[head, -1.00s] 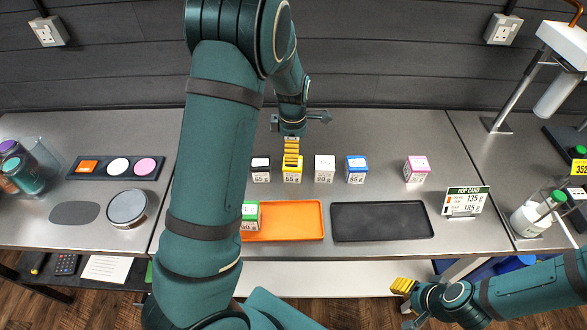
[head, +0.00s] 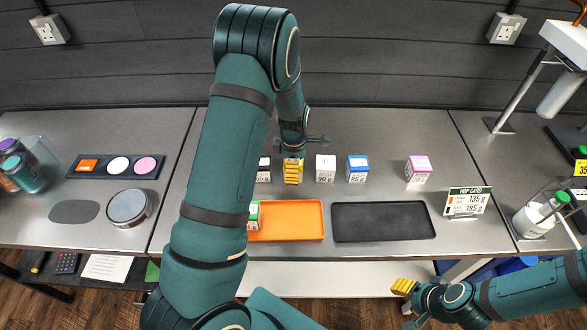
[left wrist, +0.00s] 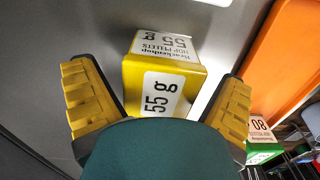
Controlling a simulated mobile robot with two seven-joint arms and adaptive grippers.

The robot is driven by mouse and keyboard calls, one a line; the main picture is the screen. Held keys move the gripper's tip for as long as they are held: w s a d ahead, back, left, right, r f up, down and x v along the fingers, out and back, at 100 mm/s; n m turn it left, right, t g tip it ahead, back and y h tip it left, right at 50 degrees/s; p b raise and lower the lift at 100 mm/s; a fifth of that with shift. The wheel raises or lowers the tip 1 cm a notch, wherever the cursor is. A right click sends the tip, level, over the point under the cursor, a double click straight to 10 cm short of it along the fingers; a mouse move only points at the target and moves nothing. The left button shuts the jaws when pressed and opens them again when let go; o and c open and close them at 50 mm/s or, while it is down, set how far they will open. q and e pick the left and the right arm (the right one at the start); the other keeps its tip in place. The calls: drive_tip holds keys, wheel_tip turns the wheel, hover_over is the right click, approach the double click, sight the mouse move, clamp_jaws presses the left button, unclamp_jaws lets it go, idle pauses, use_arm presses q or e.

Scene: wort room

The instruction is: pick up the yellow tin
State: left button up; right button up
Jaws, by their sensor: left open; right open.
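The yellow tin (left wrist: 145,85), a small box with a white 55 g label, stands on the steel counter in the left wrist view. My left gripper (head: 293,178) is open, with one yellow-padded finger on each side of the tin and gaps showing beside it. In the head view the fingers hide nearly all of the tin. My right gripper (head: 402,288) is open and empty, low at the front right, away from the counter top.
A white tin (head: 325,168), a blue one (head: 357,168) and a pink one (head: 417,169) stand to the right. An orange tray (head: 290,222) holding a green tin (head: 254,213) and an empty black tray (head: 383,222) lie in front. A hop card (head: 467,201) stands further right.

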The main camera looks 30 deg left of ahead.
use_arm(q)
drive_tip(key=c, duration=1.3)
drive_tip(key=shift+c, duration=0.2)
drive_tip(key=shift+r, duration=0.15)
